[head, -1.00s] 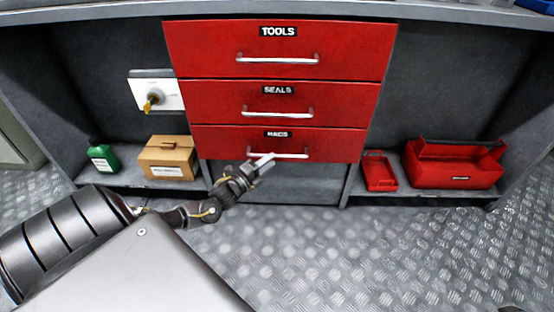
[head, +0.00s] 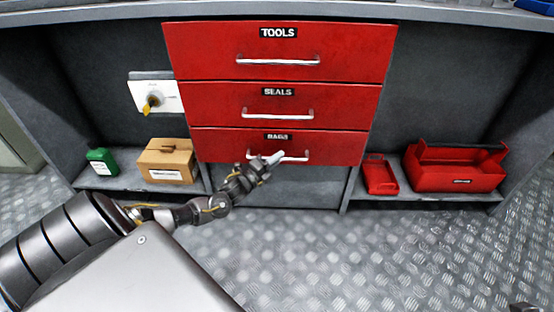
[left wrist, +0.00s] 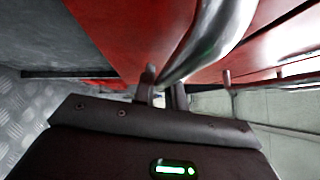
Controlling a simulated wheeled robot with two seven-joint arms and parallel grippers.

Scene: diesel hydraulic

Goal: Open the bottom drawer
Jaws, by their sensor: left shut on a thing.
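The bottom drawer (head: 225,146) is the lowest of three red drawers in the head view and has a small black label. Its front looks flush with the drawers above, and I see no gap. Its silver handle (head: 297,155) runs across the front. My left gripper (head: 272,160) is shut on the left part of this handle. In the left wrist view the two fingers (left wrist: 165,90) of my left gripper are at the bright curved handle (left wrist: 205,45), against the red front. The fingers partly hide the handle's left end. My right gripper is not in view.
Above are the SEALS drawer (head: 340,105) and the TOOLS drawer (head: 350,50). The metal floor (head: 330,250) in front is clear.

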